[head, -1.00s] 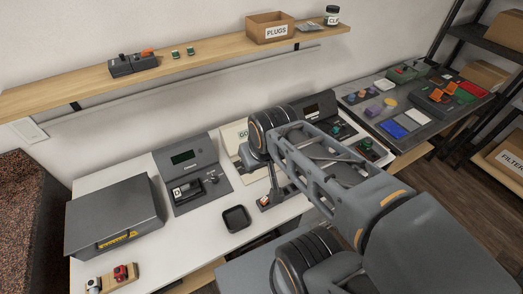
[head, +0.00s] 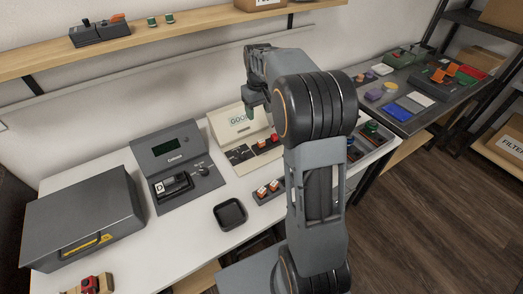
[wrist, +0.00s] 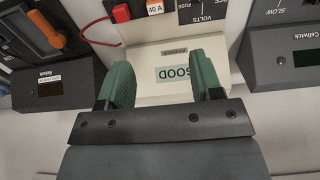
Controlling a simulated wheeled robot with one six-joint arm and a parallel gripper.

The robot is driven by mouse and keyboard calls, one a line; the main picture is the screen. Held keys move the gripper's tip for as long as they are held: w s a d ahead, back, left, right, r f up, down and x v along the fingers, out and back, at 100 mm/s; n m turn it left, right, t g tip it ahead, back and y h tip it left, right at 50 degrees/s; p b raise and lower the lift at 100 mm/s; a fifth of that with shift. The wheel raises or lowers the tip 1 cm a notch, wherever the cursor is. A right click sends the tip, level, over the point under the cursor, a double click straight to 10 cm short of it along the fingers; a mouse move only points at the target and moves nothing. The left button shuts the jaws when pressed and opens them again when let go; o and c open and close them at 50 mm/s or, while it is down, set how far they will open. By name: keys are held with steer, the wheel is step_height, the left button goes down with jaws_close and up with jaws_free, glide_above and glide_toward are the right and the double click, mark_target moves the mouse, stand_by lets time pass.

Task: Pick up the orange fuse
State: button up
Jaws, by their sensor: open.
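My gripper (head: 257,106), with green fingers, is raised above and behind that holder, in front of the cream GOOD unit (head: 233,121). In the wrist view my gripper (wrist: 163,65) is open with nothing between its fingers, and the cream unit (wrist: 150,85) lies beyond them. A red piece (wrist: 121,12) and a "40 A" label show at the top there.
A black square tray (head: 230,214) is left of the holder. A dark tester (head: 178,171) and a grey case (head: 83,218) stand further left. A wooden shelf (head: 180,37) runs along the wall above. A second table (head: 405,125) is at the right.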

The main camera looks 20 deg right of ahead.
glide_above(261, 140)
steer(key=f, duration=0.4)
steer(key=f+b, duration=0.1)
steer(key=f, duration=0.3)
steer(key=shift+w+a+f, duration=0.15)
steer(key=shift+w+f, duration=0.05)
steer(key=shift+f, duration=0.1)
steer(key=shift+s+f, duration=0.15)
steer(key=shift+f, duration=3.1)
jaws_close()
steer(key=shift+r, duration=0.1)
